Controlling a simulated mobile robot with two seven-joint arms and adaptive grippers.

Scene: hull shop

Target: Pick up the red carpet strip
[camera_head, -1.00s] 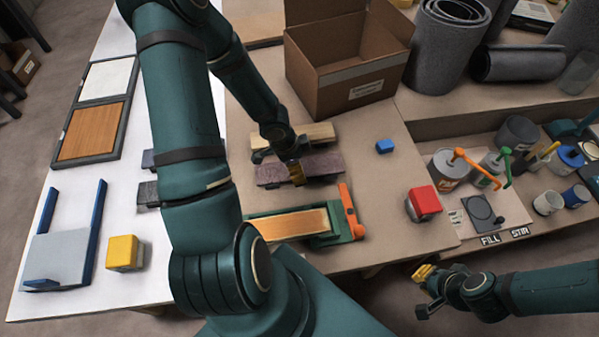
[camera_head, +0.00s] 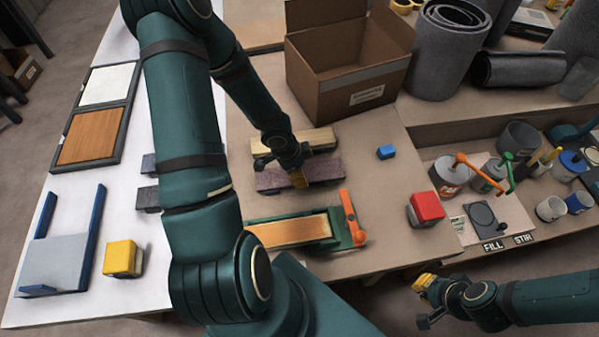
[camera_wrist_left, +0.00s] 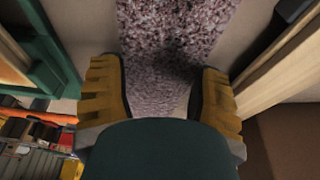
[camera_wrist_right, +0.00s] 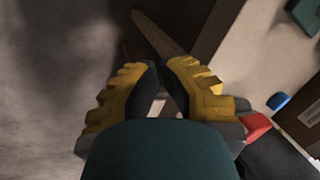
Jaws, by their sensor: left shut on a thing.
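The carpet strip (camera_head: 325,171), a speckled dull reddish-purple bar, lies on the brown work table in the head view, between a pale wooden bar and a green-framed tool. My left gripper (camera_head: 300,180) reaches down over its middle and is shut on it. In the left wrist view the strip (camera_wrist_left: 170,40) runs between the two yellow fingers (camera_wrist_left: 163,95). Whether its underside touches the table is hidden. My right gripper (camera_head: 424,284) is off the table's front edge, far from the strip. In the right wrist view its fingertips (camera_wrist_right: 160,66) are nearly together, with nothing between them.
Close by are the pale wooden bar (camera_head: 307,138) behind and the green-framed tool (camera_head: 335,228) with an orange handle in front. An open cardboard box (camera_head: 350,95) stands behind. A blue block (camera_head: 386,152) and a red block (camera_head: 427,207) lie right, with clear table between.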

